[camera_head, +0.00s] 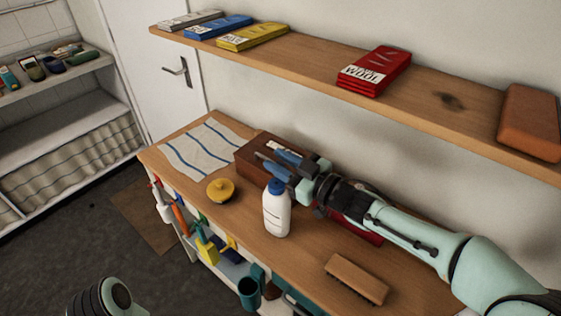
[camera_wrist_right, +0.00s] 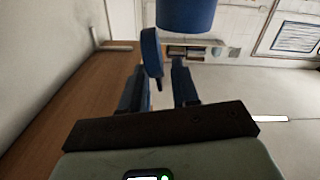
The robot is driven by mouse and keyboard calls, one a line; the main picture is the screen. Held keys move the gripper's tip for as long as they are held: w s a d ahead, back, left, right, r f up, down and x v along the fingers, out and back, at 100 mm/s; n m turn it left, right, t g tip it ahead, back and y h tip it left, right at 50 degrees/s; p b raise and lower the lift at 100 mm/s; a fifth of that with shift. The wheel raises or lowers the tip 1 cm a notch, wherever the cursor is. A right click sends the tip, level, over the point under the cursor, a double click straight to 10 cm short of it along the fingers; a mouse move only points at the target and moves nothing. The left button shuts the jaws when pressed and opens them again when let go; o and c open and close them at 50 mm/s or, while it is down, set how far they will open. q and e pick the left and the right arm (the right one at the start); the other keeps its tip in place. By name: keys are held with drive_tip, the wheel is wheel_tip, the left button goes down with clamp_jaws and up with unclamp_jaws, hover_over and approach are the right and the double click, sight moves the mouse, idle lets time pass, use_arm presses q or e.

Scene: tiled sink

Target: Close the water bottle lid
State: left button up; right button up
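The water bottle (camera_head: 277,215) is white with a blue top and stands upright on the wooden bench. Its blue top (camera_head: 275,187) is close beside my right gripper (camera_head: 268,158), on the near side. In the right wrist view, a blue cylinder (camera_wrist_right: 185,14) is cut off by the upper edge. A blue disc-like piece, which looks like the lid (camera_wrist_right: 152,52), stands out beside it, just beyond my fingers. My right gripper's fingers (camera_wrist_right: 157,84) are apart with nothing clearly held. Whether they touch the lid cannot be told. Only part of my left arm shows, without its gripper.
A brown box (camera_head: 250,165) lies behind the gripper, next to a striped cloth (camera_head: 200,148). A yellow round tin (camera_head: 220,190) is left of the bottle, and a brush (camera_head: 357,279) lies to the right. A wall shelf (camera_head: 310,62) runs above the bench.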

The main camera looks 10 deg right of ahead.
clamp_jaws()
drive_tip(key=shift+s+a+n+b, duration=0.15)
drive_tip(key=shift+n+b, duration=0.2)
drive_tip(key=shift+n, duration=0.05)
idle(0.6)
drive_tip(key=n+b, duration=0.1)
drive_tip(key=s+a+n+b, duration=0.1)
drive_tip(key=n, duration=0.1)
drive_tip(key=shift+f+b, duration=0.35)
drive_tip(key=shift+b, duration=0.05)
drive_tip(key=shift+s+a+f+n+b, duration=0.2)
drive_tip(key=shift+n+b, duration=0.5)
drive_tip(key=shift+n, duration=0.1)
drive_tip(key=shift+s+a+f+n+b, duration=0.15)
drive_tip(key=shift+s+a+n+b, duration=0.05)
drive_tip(key=shift+n+b, duration=0.55)
unclamp_jaws()
